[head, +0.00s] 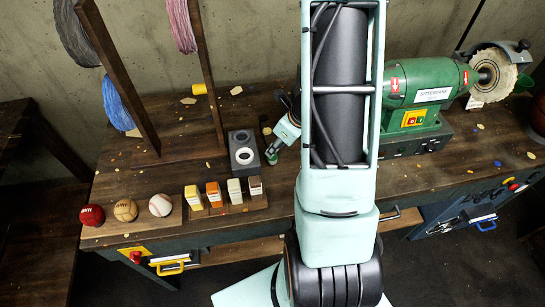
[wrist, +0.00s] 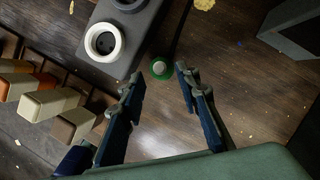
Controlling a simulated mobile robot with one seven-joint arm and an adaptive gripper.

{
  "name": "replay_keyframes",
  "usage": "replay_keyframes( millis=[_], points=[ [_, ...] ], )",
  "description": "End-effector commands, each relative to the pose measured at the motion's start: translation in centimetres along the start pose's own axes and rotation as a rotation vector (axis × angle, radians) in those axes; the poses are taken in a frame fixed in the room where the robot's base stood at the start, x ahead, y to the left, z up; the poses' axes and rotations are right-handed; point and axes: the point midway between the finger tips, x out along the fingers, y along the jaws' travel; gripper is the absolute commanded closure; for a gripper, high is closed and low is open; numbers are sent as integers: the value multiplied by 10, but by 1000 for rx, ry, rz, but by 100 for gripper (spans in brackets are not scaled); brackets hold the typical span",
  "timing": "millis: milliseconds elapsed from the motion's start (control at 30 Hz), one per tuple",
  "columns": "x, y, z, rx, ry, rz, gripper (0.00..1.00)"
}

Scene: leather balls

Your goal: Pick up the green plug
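The green plug (wrist: 160,68) shows in the wrist view as a small green round piece with a pale centre, on the dark wooden bench beside the grey block. In the wrist view the plug appears between and just beyond the fingertips, apart from both. In the head view my gripper (head: 272,154) is just right of the grey block, partly hidden by my arm.
The grey block with a white ring (head: 243,152) stands close left of my gripper. Several wood and coloured samples (head: 224,193) and three balls (head: 125,210) line the bench's front. A green grinder (head: 425,92) stands at the right. Upright boards (head: 205,70) rise at the back left.

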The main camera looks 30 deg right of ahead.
Motion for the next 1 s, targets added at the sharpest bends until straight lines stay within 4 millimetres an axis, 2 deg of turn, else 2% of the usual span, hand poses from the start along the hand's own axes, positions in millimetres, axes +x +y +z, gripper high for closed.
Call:
replay_keyframes(
  millis=[400,700,933,1000],
  points=[
    [50,-1,-1,-1,1,0,70],
    [53,-1,0,-1,0,-1,70],
    [53,-1,0,-1,0,-1,94],
    [53,-1,0,-1,0,-1,96]
  ],
)
